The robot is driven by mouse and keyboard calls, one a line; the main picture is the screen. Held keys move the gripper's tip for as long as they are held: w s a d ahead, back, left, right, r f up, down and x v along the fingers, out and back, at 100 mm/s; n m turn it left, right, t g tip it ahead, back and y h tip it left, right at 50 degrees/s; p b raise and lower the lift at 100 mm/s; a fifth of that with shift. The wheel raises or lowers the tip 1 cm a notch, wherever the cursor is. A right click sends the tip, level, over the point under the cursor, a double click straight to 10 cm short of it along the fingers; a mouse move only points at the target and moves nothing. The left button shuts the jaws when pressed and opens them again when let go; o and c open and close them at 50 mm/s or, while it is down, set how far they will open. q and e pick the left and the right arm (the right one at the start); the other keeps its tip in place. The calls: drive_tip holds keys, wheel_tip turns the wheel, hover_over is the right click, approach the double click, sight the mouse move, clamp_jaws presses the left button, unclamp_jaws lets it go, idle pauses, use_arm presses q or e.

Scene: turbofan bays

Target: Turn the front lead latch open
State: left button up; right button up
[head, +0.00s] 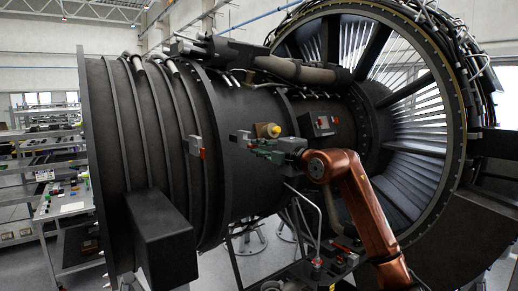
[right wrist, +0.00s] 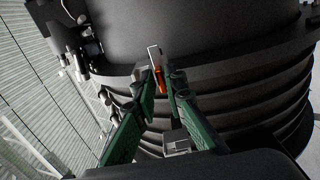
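Grey latches with red parts sit on the dark engine casing. In the head view one latch (head: 195,147) is on the left and another (head: 240,138) is just left of my right gripper (head: 257,146). I cannot tell by label which is the front lead latch. In the right wrist view, my right gripper (right wrist: 161,88) has its green fingers apart. An orange-red latch lever with a pale bracket (right wrist: 155,57) shows between and just beyond the fingertips. I cannot tell whether they touch it. My left gripper is not in view.
A yellow-tipped knob (head: 268,130) and a grey box with a red part (head: 323,124) are on the casing near my right gripper. The big fan ring (head: 455,110) stands to the right. Shelves with parts (head: 45,150) are at the far left.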

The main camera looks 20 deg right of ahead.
drive_tip(key=shift+o, duration=1.4)
drive_tip(key=v, duration=1.2)
